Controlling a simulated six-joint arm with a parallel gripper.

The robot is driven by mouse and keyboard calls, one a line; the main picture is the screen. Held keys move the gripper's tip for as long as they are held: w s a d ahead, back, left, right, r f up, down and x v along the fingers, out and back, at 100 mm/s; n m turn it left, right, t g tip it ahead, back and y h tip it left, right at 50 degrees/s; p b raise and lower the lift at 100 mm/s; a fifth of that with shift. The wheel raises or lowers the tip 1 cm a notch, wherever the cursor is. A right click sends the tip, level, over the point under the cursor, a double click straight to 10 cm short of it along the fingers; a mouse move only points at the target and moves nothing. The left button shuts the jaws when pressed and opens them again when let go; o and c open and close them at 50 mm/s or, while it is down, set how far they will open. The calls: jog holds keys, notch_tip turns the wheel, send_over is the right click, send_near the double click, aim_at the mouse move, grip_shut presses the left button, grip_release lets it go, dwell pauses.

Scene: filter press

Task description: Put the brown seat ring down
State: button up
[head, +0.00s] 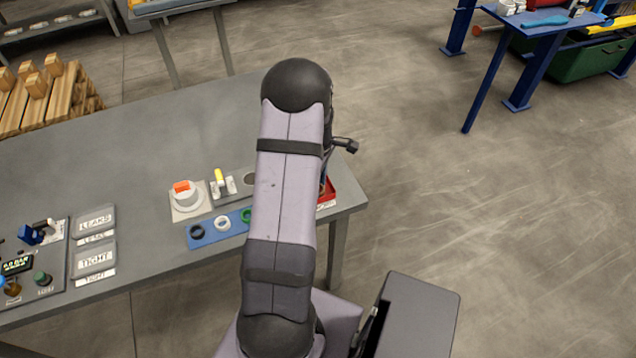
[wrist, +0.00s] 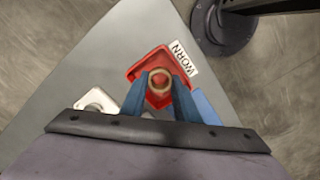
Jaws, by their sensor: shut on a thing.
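The brown seat ring (wrist: 159,79) is held between the two blue fingertips of my gripper (wrist: 159,86) in the wrist view. It is over the red tray (wrist: 136,72) labelled WORN at the table corner; I cannot tell whether it touches the tray floor. In the head view my arm hides the gripper and the ring, and only part of the red tray (head: 328,193) shows past the arm.
A blue strip (head: 208,234) with black, white and green rings lies left of my arm. Fixtures with an orange cap (head: 182,187) and a yellow handle (head: 219,178) stand behind it. LEAKS (head: 95,220) and TIGHT (head: 96,258) trays are further left. The table's right edge is close.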

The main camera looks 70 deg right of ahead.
jog(key=shift+f, duration=0.25)
jog(key=o, duration=0.8)
jog(key=shift+r, duration=0.1)
notch_tip(320, 180, up, 12)
jog(key=shift+r+b, duration=0.15)
jog(key=shift+b, duration=1.1)
